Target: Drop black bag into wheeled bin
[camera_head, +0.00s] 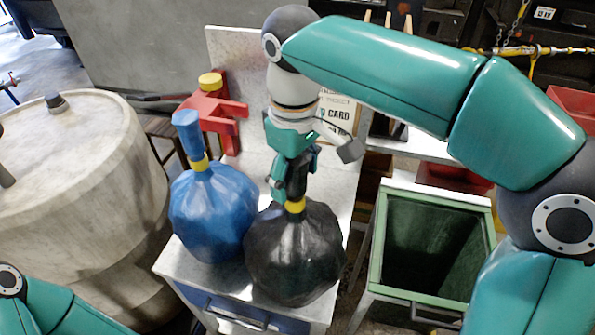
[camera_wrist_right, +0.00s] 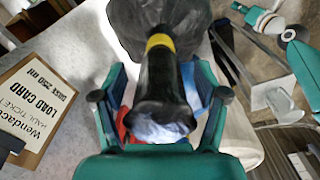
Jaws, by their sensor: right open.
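The black bag (camera_head: 295,255) stands on a light-topped cabinet (camera_head: 185,268), its neck tied with a yellow band. My right gripper (camera_head: 292,180) is at the bag's neck from above, with its fingers apart on either side. In the right wrist view, the black bag's neck (camera_wrist_right: 160,85) lies between the open fingers, and I see space beside it. The green wheeled bin (camera_head: 375,255) stands open to the right of the cabinet. A teal part of my left arm shows at the bottom left, but its gripper is out of view.
A blue bag (camera_head: 212,210) with a yellow band stands close beside the black bag. A red object with a yellow cap (camera_head: 210,100) is behind them. A load card (camera_wrist_right: 35,105) stands at the back of the cabinet. A large pale tank (camera_head: 75,185) is on the left.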

